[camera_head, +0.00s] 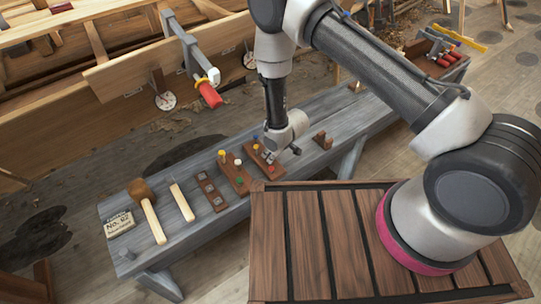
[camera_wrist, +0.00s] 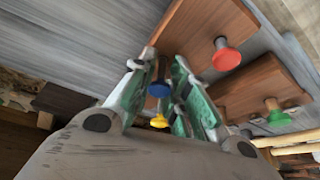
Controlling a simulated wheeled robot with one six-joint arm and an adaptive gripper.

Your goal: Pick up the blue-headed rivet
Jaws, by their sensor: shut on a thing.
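The blue-headed rivet (camera_wrist: 159,88) is between the two fingers of my gripper (camera_wrist: 159,70) in the wrist view. The fingers have green pads and are shut on it. Its dark shank points away from the camera toward a brown wooden block (camera_wrist: 186,42). I cannot tell whether the shank is still in the block or clear of it. In the head view my gripper (camera_head: 289,152) is low over the right end of the rivet blocks on the grey bench.
A red-headed rivet (camera_wrist: 226,56), a green-headed rivet (camera_wrist: 277,113) and a yellow-headed rivet (camera_wrist: 159,122) are close by. A mallet (camera_head: 150,212), a chisel-like tool (camera_head: 182,203) and a label card (camera_head: 118,223) lie on the bench (camera_head: 235,210). A clamp (camera_head: 193,60) hangs on the hull plank.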

